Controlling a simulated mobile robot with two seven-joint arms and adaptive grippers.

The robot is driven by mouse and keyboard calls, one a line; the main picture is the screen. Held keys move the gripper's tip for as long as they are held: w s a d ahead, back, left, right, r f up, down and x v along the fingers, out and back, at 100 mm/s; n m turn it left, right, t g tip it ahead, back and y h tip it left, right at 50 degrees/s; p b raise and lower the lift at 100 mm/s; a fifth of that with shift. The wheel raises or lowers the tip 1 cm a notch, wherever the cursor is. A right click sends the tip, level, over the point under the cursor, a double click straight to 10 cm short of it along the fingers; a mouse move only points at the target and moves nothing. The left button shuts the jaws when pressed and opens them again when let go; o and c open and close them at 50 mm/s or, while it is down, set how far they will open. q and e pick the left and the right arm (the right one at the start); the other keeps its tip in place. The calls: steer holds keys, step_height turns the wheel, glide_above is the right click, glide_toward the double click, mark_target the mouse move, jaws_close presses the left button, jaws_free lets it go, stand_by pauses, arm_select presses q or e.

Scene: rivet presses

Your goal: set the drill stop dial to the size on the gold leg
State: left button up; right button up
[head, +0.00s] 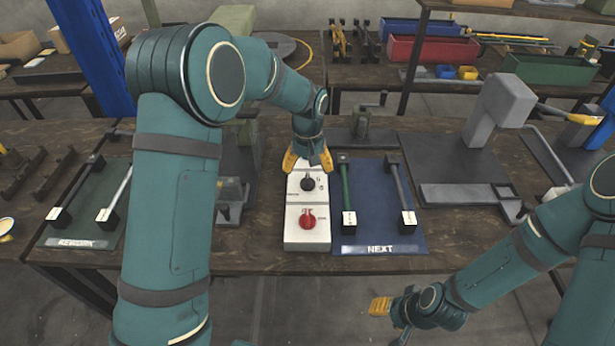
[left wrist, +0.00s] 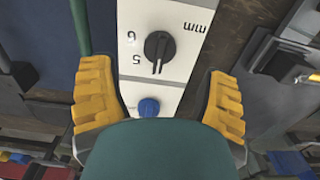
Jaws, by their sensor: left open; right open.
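The black dial (head: 307,184) is on a white control box (head: 293,241), above a red knob (head: 307,218). In the left wrist view the dial (left wrist: 160,47) has the marks 5, 6 and mm around it; which mark it points to is unclear. A blue knob (left wrist: 148,107) shows beside it. My left gripper (head: 307,162) is open and empty over the far end of the box, its fingers apart from the dial. A green leg (head: 346,185) and a grey leg (head: 399,185) with white tags lie on the blue mat. I cannot make out a gold leg or tag sizes. My right gripper (head: 388,309) is open, low at the front.
The blue mat (head: 372,235) marked NEXT lies right of the box. A green mat (head: 93,222) with two more legs is at the left. Grey presses (head: 497,112) stand on the bench right and behind. The bench's front edge is close to the box.

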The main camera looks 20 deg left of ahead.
mark_target(308, 178)
arm_select(q)
step_height(308, 178, up, 7)
stand_by(0.3)
steer(key=shift+r, duration=0.1)
